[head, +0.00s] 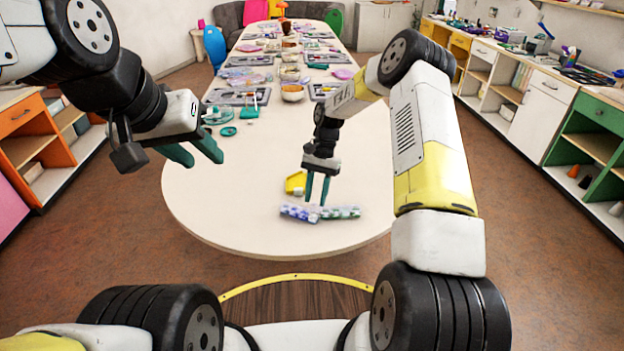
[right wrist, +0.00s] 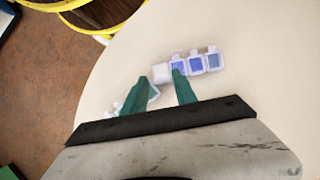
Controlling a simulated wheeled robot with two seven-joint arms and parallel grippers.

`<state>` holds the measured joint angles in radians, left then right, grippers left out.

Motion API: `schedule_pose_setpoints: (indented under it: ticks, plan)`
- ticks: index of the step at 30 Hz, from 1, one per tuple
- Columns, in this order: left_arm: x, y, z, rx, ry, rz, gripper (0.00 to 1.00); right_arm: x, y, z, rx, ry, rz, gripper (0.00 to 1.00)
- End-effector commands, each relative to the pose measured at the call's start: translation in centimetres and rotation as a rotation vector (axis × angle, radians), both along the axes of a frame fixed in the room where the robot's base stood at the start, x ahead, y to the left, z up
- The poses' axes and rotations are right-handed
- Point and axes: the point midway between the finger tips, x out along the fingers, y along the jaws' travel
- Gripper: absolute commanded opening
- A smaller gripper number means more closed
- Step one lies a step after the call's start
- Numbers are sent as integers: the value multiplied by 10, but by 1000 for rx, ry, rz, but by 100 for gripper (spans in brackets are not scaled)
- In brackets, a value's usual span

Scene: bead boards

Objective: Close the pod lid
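A row of small clear bead pods (head: 299,212) lies near the front of the table, with blue and purple contents on the left and green on the right. In the right wrist view, blue pods (right wrist: 196,63) and a whitish pod (right wrist: 161,73) show beyond the fingers; others are partly hidden behind the left finger. I cannot tell which lid is open. My right gripper (head: 318,197) points down over the middle of the row, fingers apart; contact is unclear. Its fingertips also show in the right wrist view (right wrist: 160,75). My left gripper (head: 205,160) is open and empty, off to the left.
A yellow container (head: 295,183) sits just behind the pods. Teal dishes (head: 228,131), trays (head: 238,96) and an orange bowl (head: 292,92) stand farther back on the table (head: 230,205). The table's front left is clear; its rounded edge is close to the pods.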

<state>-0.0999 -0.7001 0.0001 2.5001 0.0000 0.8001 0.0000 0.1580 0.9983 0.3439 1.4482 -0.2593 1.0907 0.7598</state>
Motion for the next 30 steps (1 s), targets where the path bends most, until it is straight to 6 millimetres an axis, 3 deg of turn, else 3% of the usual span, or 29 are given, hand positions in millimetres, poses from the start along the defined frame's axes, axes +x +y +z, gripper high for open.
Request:
schedule_pose_setpoints:
  ticks: [6, 11, 12, 23, 30]
  plan:
    - [0, 0, 0, 0, 0, 0, 38, 0, 0, 0, 0, 0, 0, 34]
    - [0, 0, 0, 0, 0, 0, 38, 0, 0, 0, 0, 0, 0, 2]
    - [0, 0, 0, 0, 0, 0, 38, 0, 0, 0, -1, 0, 0, 0]
    - [0, 0, 0, 0, 0, 0, 38, -2, 1, 1, -11, -19, 3, 0]
    - [0, 0, 0, 0, 0, 0, 38, -10, 5, 1, -66, -119, 6, 0]
